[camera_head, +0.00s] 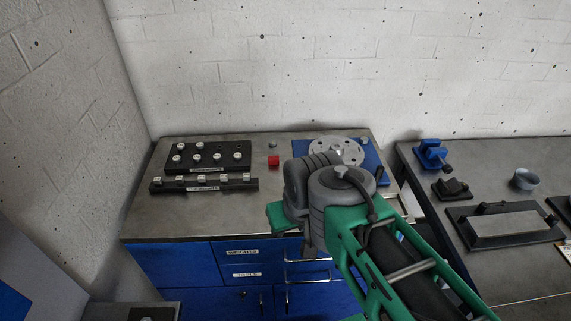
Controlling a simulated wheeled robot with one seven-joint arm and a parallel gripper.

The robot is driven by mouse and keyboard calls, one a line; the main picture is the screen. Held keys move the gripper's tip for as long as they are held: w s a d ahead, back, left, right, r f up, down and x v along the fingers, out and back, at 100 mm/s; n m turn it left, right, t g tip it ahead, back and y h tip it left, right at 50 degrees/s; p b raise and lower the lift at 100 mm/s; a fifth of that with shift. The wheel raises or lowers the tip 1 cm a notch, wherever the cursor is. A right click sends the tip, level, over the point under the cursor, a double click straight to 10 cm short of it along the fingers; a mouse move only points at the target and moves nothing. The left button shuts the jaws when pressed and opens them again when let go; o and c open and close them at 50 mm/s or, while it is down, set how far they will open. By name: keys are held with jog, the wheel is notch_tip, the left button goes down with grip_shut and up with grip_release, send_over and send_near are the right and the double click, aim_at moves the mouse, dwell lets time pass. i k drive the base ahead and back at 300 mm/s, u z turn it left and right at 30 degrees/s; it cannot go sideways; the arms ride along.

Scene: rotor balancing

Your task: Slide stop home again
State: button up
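A grey rotor disc (338,150) with holes lies on a blue base (371,160) at the back right of the workbench. My arm's grey joints cover the front of the base and part of the disc's near side. A small dark part (380,174) shows at the base's right edge; I cannot tell if it is the stop. The stop cannot be made out clearly, nor its position. My gripper is hidden behind my own arm, so its fingers and anything in them do not show.
A black rack (208,170) with several pegs and a black strip (240,186) with several metal blocks stand at left. A red block (273,161) and a small grey knob (273,143) lie near the middle. A second bench (475,262) is at right, past a gap.

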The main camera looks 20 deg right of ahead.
aim_at(272, 159)
jog(key=z, duration=0.5)
jog(key=k, duration=1.15)
jog(key=u, duration=0.2)
jog(key=i, duration=0.7)
jog(key=u, duration=0.4)
jog(key=i, duration=1.1)
jog(key=z, duration=0.6)
